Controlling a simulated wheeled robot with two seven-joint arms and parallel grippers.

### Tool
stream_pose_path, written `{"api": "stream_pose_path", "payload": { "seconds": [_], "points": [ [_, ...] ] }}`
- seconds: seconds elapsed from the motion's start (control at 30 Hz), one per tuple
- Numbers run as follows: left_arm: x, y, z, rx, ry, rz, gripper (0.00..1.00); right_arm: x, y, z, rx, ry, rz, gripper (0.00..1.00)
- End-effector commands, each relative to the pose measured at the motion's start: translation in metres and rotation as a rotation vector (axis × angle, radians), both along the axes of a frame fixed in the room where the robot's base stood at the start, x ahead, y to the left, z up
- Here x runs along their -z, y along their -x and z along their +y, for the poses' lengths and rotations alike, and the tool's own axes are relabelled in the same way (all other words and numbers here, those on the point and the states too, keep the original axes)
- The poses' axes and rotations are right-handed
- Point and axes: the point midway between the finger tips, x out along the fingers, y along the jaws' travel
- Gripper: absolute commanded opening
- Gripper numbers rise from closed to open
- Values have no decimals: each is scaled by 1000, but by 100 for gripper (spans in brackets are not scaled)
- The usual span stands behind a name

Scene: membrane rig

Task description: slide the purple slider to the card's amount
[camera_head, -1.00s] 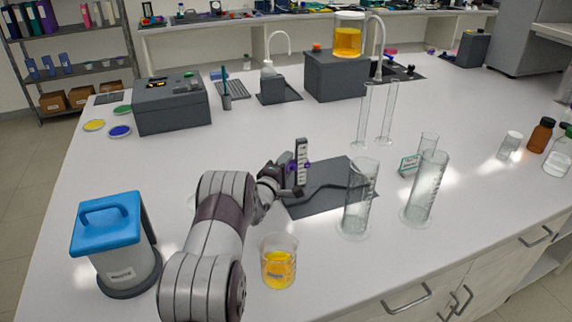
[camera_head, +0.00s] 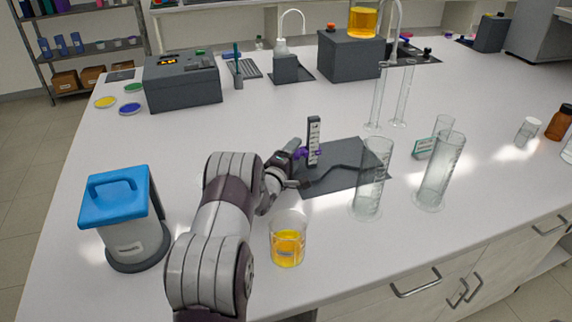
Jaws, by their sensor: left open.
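The upright scale post (camera_head: 314,135) with dark markings stands at the left end of a dark grey base plate. The purple slider (camera_head: 301,153) sits low on the post. Part of it is hidden by my gripper. My left gripper (camera_head: 296,168) is open and close against the slider's left side. I cannot tell whether its fingers touch it. My right gripper is out of view.
Glass cylinders (camera_head: 371,180) stand right of the post, with a second one (camera_head: 438,172) beyond. A beaker of orange liquid (camera_head: 288,246) stands in front near my arm. A blue-lidded container (camera_head: 128,215) is at the left.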

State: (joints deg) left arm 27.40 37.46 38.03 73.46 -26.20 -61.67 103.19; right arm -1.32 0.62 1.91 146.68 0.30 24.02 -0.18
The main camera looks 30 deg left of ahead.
Motion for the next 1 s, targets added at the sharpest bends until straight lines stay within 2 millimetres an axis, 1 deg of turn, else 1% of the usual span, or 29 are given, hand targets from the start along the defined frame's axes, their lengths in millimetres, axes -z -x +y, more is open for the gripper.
{"api": "stream_pose_path", "payload": {
  "seconds": [0.2, 0.3, 0.4, 0.53, 0.77, 0.8, 0.87, 0.9, 0.93, 0.97, 1.0],
  "points": [
    [1, 54, -3, -3, 1, 2, 64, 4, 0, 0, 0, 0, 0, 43],
    [1, 76, -5, -2, 0, 2, 64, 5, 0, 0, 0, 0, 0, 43],
    [1, 90, -6, -2, 0, 2, 64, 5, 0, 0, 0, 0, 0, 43],
    [0, 97, -8, 0, 0, 0, 64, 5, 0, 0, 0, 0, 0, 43],
    [0, 98, -8, 0, -1, 0, 64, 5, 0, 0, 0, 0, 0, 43],
    [0, 98, -8, 0, 0, 0, 61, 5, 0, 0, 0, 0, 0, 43],
    [-2, 99, -6, -3, -1, 0, 42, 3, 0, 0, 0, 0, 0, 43],
    [-6, 100, -3, -9, -1, 0, 28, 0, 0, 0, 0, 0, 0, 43],
    [-10, 101, 0, -17, -1, -1, 19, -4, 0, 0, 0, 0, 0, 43],
    [-15, 103, 5, -26, -2, -2, 9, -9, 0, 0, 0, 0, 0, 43],
    [-25, 106, 12, -40, -6, -8, 0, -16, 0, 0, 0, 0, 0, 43]
  ]
}}
